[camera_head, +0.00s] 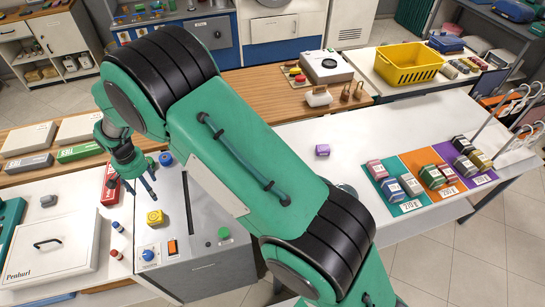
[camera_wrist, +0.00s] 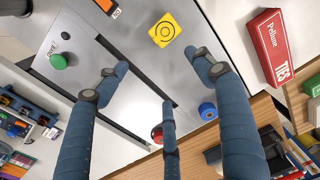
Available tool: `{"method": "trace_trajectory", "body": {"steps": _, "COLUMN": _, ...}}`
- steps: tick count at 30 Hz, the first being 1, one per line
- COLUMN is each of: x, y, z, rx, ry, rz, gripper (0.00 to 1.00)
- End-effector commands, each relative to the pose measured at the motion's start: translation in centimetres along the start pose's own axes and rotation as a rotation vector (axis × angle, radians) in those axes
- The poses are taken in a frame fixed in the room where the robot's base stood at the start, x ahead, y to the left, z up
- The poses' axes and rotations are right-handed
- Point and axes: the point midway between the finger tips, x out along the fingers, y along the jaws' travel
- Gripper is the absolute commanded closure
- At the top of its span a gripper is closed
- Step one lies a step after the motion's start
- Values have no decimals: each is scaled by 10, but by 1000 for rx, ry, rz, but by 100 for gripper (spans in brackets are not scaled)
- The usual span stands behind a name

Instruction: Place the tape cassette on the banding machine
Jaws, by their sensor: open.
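The tape cassette appears to be the yellow square piece with dark rings (camera_head: 155,217), lying flat on the light grey top of the banding machine (camera_head: 215,272), left of its long dark slot. In the wrist view the yellow piece (camera_wrist: 164,29) lies beyond the fingertips, with no finger touching it. The machine's grey top (camera_wrist: 130,45) and green button (camera_wrist: 63,61) show there too. My gripper (camera_head: 143,193) is open and empty above the machine's back left part. In the wrist view its blue fingers (camera_wrist: 160,75) are spread wide. My arm hides part of the machine's right side.
A blue knob (camera_head: 166,159) stands behind the yellow piece. A red box (camera_head: 111,184) lies left of the machine, and a white Penhurl case (camera_head: 50,250) farther left. A purple block (camera_head: 322,150) sits on the white table, whose middle is mostly clear.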

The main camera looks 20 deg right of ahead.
Motion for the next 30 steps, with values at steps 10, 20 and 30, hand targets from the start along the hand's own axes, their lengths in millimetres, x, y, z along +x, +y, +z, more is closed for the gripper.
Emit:
{"method": "trace_trajectory", "body": {"steps": 10, "x": -125, "y": 90, "z": -10, "rx": 6, "ry": 67, "rz": -36, "gripper": 32}}
{"method": "trace_trajectory", "body": {"steps": 20, "x": -225, "y": 180, "z": 11, "rx": 7, "ry": 133, "rz": -56, "gripper": 32}}
{"method": "trace_trajectory", "body": {"steps": 30, "x": -306, "y": 269, "z": 59, "rx": 7, "ry": 206, "rz": -64, "gripper": 32}}
